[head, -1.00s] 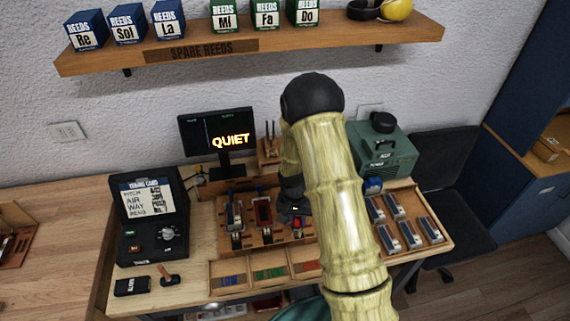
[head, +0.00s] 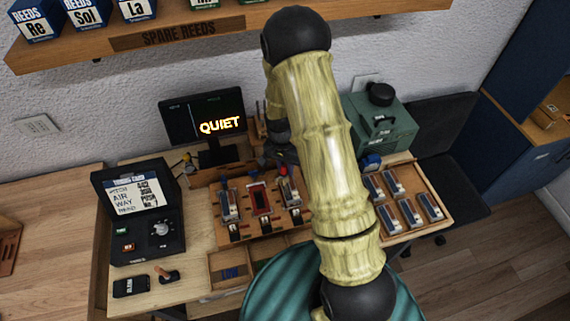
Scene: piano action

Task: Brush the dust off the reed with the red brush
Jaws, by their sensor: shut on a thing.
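My gripper (head: 280,156) is at the back edge of the wooden work rack, partly hidden by my own arm. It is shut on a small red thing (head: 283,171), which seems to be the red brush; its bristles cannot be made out. The rack (head: 243,228) holds several metal reed pieces in a row: a left one (head: 229,206), a middle one in a red frame (head: 260,200) and a right one (head: 290,190). The gripper is behind the right one, seemingly apart from it. Dust is too small to see.
A monitor reading QUIET (head: 205,118) stands behind the rack. A black tuning case (head: 138,212) is at left, a tray of reeds (head: 447,217) at right, with a green machine (head: 383,137) behind it. A divided tray (head: 216,283) lies in front. A shelf (head: 225,32) hangs above.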

